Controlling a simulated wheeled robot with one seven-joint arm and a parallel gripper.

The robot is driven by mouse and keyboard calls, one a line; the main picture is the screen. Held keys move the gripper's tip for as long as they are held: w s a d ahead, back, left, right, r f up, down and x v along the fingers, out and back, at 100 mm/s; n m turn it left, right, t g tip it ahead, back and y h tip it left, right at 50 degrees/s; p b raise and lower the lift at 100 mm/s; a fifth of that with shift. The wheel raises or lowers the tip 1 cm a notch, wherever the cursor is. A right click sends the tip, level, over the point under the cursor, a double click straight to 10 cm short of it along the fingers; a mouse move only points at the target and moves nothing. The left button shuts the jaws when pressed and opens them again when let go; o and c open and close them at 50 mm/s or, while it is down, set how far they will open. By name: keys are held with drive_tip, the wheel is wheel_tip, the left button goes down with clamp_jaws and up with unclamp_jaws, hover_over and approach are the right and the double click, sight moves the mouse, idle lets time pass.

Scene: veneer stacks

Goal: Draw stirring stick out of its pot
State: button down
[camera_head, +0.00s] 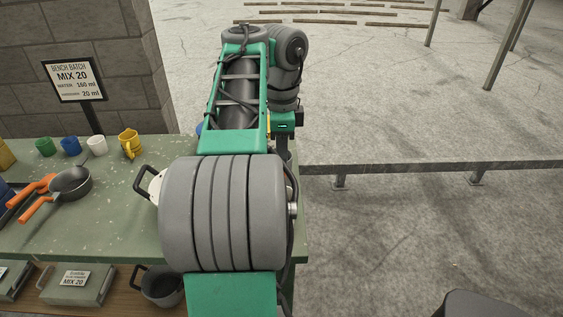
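My green and grey arm fills the middle of the view and hides part of the bench. Its far end bends down at the bench's right edge, where a dark part that appears to be my gripper (283,146) shows narrowly behind the arm. Its fingertips cannot be made out, nor whether it holds anything. No stirring stick can be made out. A vessel with a dark loop handle (139,181) and a pale body is mostly hidden behind my arm. I cannot tell whether it is the stick's pot.
The green bench (115,222) carries a dark saucepan (73,181), orange-handled tools (35,208), a yellow mug (129,142) and several small cups. Below are a grey pot (162,287) and labelled boxes (78,284). A low rail (430,167) crosses open floor right.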

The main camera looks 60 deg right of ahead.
wheel_tip(320, 180, up, 14)
drive_tip(key=p, duration=1.3)
